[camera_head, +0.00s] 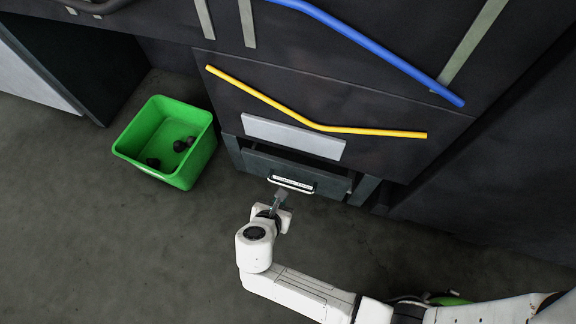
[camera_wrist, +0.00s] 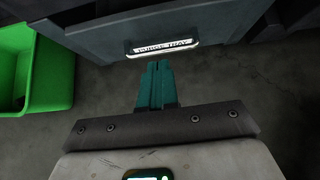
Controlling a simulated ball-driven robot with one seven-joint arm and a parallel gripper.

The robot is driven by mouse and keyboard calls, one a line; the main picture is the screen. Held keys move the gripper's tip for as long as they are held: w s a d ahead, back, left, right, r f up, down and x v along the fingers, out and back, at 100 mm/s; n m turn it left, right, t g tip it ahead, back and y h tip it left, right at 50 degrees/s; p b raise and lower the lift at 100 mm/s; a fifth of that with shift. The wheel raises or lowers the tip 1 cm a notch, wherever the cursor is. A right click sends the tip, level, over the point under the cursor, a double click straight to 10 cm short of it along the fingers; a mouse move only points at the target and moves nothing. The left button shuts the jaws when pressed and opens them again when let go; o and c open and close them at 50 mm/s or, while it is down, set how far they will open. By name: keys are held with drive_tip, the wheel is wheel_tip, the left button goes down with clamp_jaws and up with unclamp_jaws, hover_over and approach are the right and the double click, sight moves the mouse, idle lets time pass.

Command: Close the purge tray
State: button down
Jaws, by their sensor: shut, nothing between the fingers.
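The purge tray (camera_head: 288,168) is a dark grey drawer low in the black machine, under a light grey strip. Its front carries a pale labelled handle (camera_head: 292,184). The tray appears to stand out a little from the housing. In the wrist view the tray front (camera_wrist: 205,32) and the handle, lettered "PURGE TRAY" (camera_wrist: 162,46), are just ahead of the fingertips. My gripper (camera_head: 281,196) is shut and empty, just below the handle in the head view.
A green bin (camera_head: 184,181) holding several dark lumps stands on the floor left of the tray; it also shows in the wrist view (camera_wrist: 60,75). A yellow tube (camera_head: 312,124) and a blue tube (camera_head: 375,52) run across the machine above. The grey floor (camera_head: 120,260) in front is clear.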

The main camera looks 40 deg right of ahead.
sight(296, 165)
drive_tip(key=b+x, duration=0.2)
drive_tip(key=x, duration=0.2)
drive_tip(key=r+b+x, duration=0.1)
drive_tip(key=b+x, duration=0.1)
drive_tip(key=x, duration=0.2)
drive_tip(key=d+b+x, duration=0.1)
drive_tip(key=b+x, duration=0.1)
drive_tip(key=x, duration=0.2)
drive_tip(key=shift+w+r, duration=0.15)
drive_tip(key=shift+w, duration=0.25)
drive_tip(key=shift+w+d+r, duration=0.1)
drive_tip(key=shift+w+d, duration=0.3)
drive_tip(key=shift+d, duration=0.1)
drive_tip(key=shift+w+d+r, duration=0.15)
drive_tip(key=shift+d, duration=0.1)
drive_tip(key=shift+w+d+p, duration=0.55)
drive_tip(key=shift+d+p, duration=0.15)
drive_tip(key=shift+d, duration=0.15)
